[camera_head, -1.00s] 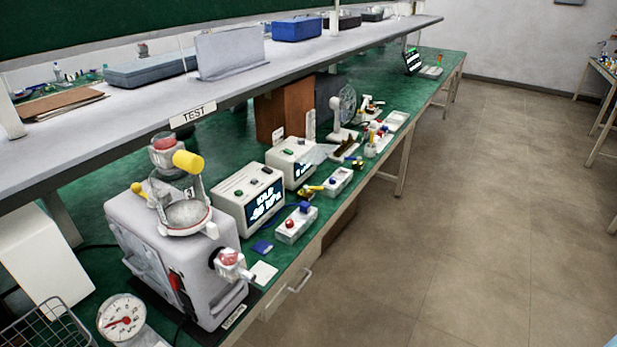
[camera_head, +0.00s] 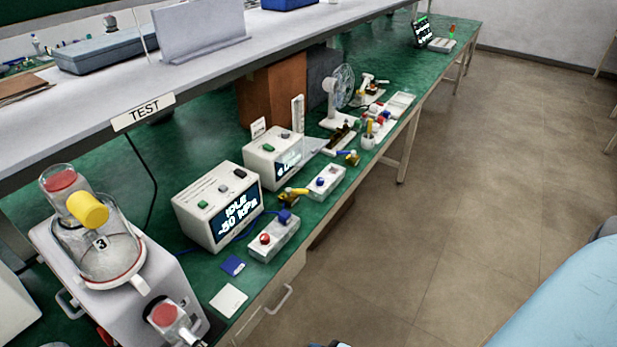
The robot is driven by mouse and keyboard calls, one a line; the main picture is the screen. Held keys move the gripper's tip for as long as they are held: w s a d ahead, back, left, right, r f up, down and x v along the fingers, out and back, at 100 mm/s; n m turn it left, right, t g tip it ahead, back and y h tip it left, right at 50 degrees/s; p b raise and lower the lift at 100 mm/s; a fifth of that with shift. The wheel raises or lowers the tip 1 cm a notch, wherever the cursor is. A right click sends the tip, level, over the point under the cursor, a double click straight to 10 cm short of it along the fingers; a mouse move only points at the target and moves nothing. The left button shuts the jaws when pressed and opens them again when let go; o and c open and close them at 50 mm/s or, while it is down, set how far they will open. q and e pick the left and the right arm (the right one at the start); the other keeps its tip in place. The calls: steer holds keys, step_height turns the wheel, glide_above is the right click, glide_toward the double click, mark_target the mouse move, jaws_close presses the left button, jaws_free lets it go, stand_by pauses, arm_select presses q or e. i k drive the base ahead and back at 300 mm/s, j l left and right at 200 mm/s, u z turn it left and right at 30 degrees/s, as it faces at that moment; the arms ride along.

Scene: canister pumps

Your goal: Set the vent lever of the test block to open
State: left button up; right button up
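A white pressure tester (camera_head: 218,210) stands on the green bench under the TEST sign, its screen showing IDLE and a kPa reading. In front of it is a pale block (camera_head: 274,240) with a red knob (camera_head: 265,239) and a blue part (camera_head: 285,216) on top; a blue tube runs to it. A second pale block (camera_head: 326,182) with a blue knob stands farther back, with yellow fittings (camera_head: 292,197) nearby. No label marks the test block, and I cannot make out the vent lever or its setting. Neither gripper is in view.
A grey canister pump (camera_head: 165,285) with a clear canister and yellow cap stands at the left front. A blue card (camera_head: 232,265) and a white card (camera_head: 228,300) lie near the bench edge. The shelf (camera_head: 90,125) overhangs the bench back. A fan (camera_head: 340,95) stands farther along.

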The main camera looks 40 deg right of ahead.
mark_target(288, 190)
steer(key=i+l, duration=0.15)
steer(key=l, duration=0.2)
steer(key=i+l, duration=0.15)
steer(key=l, duration=0.25)
steer(key=i+l, duration=0.15)
steer(key=l, duration=0.2)
steer(key=i+l, duration=0.15)
steer(key=l, duration=0.25)
steer(key=i+l, duration=0.2)
steer(key=l, duration=0.15)
